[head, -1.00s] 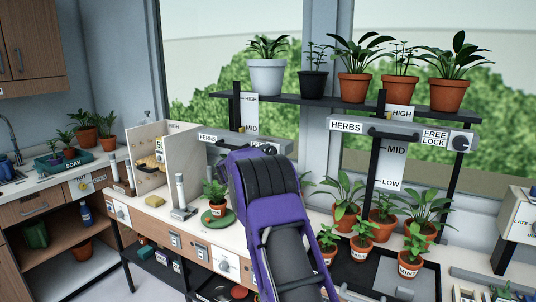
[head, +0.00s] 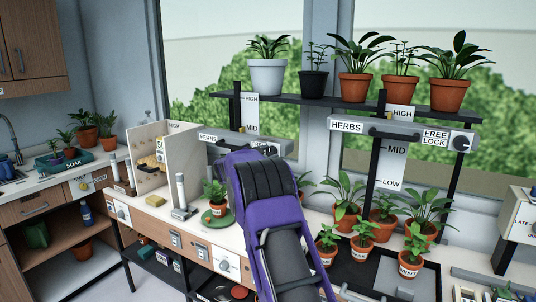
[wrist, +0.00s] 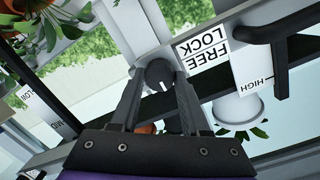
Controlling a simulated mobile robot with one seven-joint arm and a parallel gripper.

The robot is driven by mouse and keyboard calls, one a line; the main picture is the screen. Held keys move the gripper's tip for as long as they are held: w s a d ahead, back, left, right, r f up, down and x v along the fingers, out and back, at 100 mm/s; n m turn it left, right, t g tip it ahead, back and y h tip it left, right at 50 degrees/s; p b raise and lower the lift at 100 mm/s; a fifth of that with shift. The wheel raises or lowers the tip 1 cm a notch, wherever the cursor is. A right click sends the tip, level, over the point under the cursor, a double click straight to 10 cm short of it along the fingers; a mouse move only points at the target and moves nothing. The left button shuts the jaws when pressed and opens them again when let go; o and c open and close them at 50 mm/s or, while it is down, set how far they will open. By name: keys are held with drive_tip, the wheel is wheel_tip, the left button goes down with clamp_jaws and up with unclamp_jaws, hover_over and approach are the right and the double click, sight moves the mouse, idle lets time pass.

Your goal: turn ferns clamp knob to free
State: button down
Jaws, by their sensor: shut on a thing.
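The ferns clamp knob (wrist: 159,74) is a dark round knob with a white pointer line. In the wrist view the line points down toward my gripper's base, tilted slightly right. A FREE LOCK label (wrist: 203,48) sits beside it, upside down in this view. My gripper (wrist: 160,82) is shut on the knob, one finger on each side. In the head view the ferns bar (head: 225,139) with its FERNS label shows left of my purple arm, which hides the knob and my gripper.
The herbs bar (head: 360,130) with its own FREE LOCK knob (head: 461,143) is to the right. Potted plants stand on the high shelf (head: 330,100). A small plant on a green saucer (head: 208,222) stands left of my arm.

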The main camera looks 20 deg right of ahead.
drive_tip(key=shift+c, duration=1.9)
unclamp_jaws()
drive_tip(key=b+v, duration=0.1)
drive_tip(key=v, duration=1.6)
drive_tip(key=shift+a, duration=0.15)
drive_tip(key=shift+s, duration=0.1)
